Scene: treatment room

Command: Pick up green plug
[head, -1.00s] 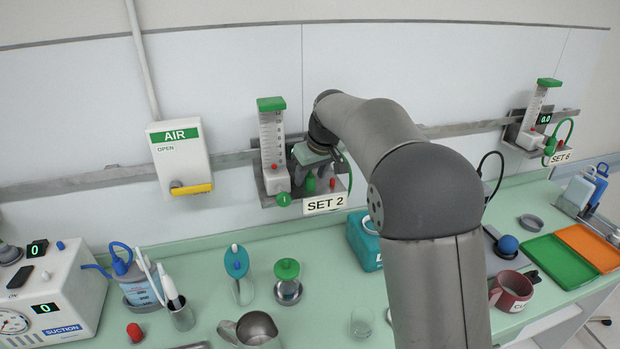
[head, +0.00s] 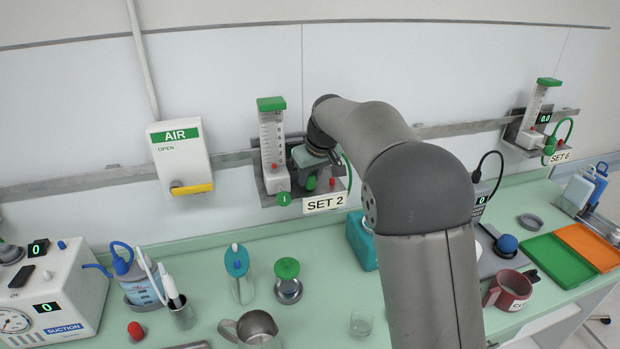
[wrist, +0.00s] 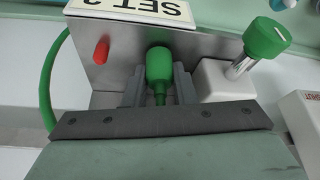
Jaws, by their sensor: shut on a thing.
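The green plug (wrist: 159,70) stands at the SET 2 station on the wall rail. In the wrist view my gripper (wrist: 159,88) has one finger on each side of it and is shut on it. The plug's narrow lower end points toward the gripper body. In the head view the plug (head: 311,183) shows as a small green patch just below my gripper (head: 313,172), partly hidden by it. Whether the plug still sits on the bracket cannot be told.
A red plug (wrist: 101,51) stands close beside one finger, and a green knob (wrist: 267,38) on a white block is on the other side. The SET 2 label (head: 324,203) fronts the bracket. A flowmeter (head: 272,147) rises left of my gripper. The counter lies below.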

